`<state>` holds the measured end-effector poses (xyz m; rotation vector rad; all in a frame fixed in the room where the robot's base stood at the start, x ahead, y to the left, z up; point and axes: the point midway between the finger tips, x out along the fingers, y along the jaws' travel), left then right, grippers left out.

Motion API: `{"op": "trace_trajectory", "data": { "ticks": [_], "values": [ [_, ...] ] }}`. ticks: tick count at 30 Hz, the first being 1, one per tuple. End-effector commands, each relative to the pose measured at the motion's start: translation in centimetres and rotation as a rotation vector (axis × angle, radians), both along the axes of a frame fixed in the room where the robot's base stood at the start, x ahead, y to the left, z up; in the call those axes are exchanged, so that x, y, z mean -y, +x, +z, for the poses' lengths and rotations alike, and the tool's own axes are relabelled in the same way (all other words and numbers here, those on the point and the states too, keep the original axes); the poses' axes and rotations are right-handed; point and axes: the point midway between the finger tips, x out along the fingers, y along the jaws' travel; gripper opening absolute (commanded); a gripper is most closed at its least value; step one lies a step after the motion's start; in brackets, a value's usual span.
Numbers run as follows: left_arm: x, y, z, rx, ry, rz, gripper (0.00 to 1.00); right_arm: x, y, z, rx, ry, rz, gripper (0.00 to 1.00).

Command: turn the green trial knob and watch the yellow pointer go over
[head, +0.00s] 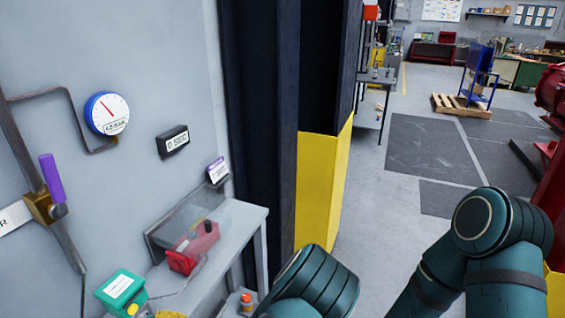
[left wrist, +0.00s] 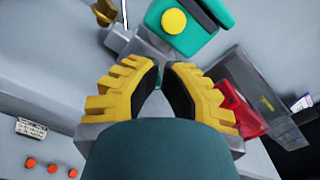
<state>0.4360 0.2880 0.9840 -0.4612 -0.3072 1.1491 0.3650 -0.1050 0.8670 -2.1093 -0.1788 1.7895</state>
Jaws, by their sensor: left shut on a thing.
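My left gripper (left wrist: 160,72) is in the left wrist view, its yellow fingers with black pads closed in on a small green piece (left wrist: 157,79), which looks like the trial knob. The fingers hide most of it. Behind the fingertips is a grey block (left wrist: 121,41). A yellow piece (left wrist: 103,12) beside a dark rod shows at the top; I cannot tell whether it is the pointer. In the head view my left arm comes in at the bottom and its jaws are not clearly seen. My right arm shows at the right, its gripper out of view.
A green box (head: 119,287) with a yellow round button (left wrist: 174,22) stands near the grip. A red box (head: 192,248) sits behind a clear panel. On the wall are a blue-rimmed gauge (head: 107,114), a display (head: 173,142) and a purple handle (head: 51,178).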

Motion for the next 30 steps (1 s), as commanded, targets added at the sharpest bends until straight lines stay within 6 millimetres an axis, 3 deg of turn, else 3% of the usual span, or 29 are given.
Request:
{"op": "trace_trajectory", "data": {
  "ticks": [9, 30],
  "values": [
    [-2.0, 0.8, 0.1, 0.0, 0.0, 0.001, 0.0, 0.0, 0.0, 0.3, 0.0, 0.001, 0.0, 0.76],
    [-2.1, 0.9, -0.2, 0.0, 0.0, 0.001, 0.0, 0.0, 0.0, 0.2, 0.0, 0.001, 0.0, 0.76]
  ]
}}
